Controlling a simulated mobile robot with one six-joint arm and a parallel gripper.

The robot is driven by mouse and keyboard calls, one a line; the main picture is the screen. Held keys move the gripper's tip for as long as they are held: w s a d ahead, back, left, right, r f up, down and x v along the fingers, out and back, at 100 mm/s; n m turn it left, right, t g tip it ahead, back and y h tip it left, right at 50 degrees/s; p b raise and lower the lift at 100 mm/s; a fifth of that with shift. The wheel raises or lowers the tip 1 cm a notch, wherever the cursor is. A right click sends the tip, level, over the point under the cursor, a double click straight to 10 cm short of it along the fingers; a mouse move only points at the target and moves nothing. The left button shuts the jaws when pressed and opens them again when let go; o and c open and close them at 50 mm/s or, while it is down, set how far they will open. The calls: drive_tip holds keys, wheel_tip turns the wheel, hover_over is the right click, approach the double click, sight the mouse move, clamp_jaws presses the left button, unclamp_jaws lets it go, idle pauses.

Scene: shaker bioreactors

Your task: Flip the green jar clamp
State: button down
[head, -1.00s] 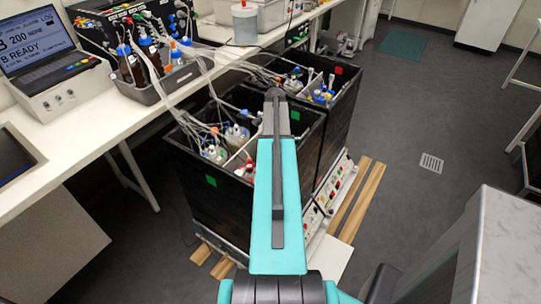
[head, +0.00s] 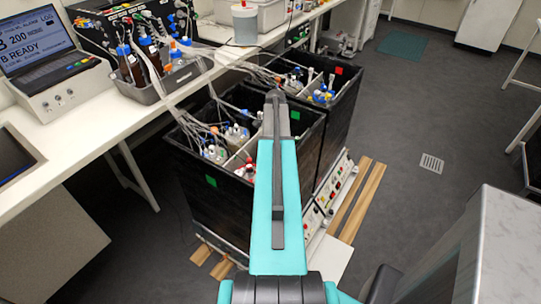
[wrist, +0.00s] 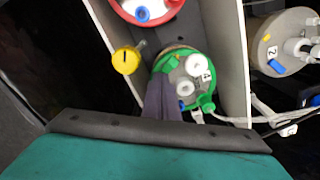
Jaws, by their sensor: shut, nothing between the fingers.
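In the wrist view, the jar with the green clamp (wrist: 207,103) stands in a narrow compartment. The green ring runs around the lid (wrist: 198,80), with a small green piece at its lower right. In the head view my arm covers the gripper and this jar.
In the wrist view, a red-ringed jar (wrist: 171,14) stands above, a yellow round knob (wrist: 126,60) left, and a grey-lidded jar (wrist: 268,50) right beyond a pale divider (wrist: 232,60). Tubes run at lower right. In the head view, black boxes (head: 215,215) stand beside the white bench (head: 95,130).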

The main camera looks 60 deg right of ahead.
drive_tip(key=shift+f, duration=0.25)
drive_tip(key=shift+r, duration=0.1)
wheel_tip(320, 180, up, 7)
drive_tip(key=p, duration=0.3)
drive_tip(key=shift+p, duration=0.4)
idle(0.7)
idle(0.5)
